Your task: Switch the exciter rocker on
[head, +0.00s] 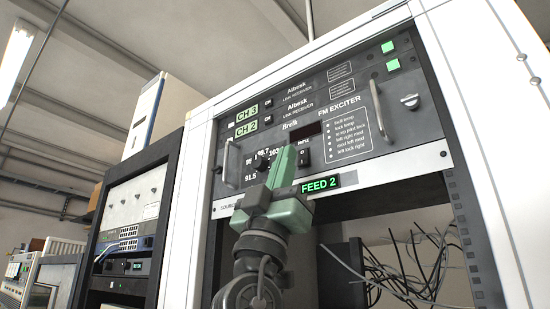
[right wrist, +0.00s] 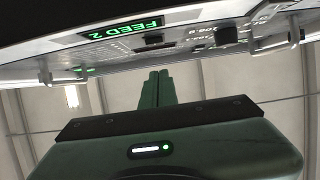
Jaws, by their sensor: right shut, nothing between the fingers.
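The FM exciter panel (head: 350,130) is a grey rack unit with a handle at each side, a dark display window and a tuning dial. My right gripper (head: 287,152) is shut and empty, pointing up in front of the dial and display and hiding part of them. In the right wrist view, its green fingers (right wrist: 158,78) are together, with the panel face (right wrist: 180,50) beyond them. A small pale fitting (head: 410,101) sits at the panel's right; I cannot tell whether it is the rocker. My left gripper is out of view.
A lit FEED 2 label (head: 319,184) is on the strip below the exciter. Link receivers (head: 310,90) are above. Loose cables (head: 410,262) hang in the open bay below right. A darker rack (head: 130,215) stands at left.

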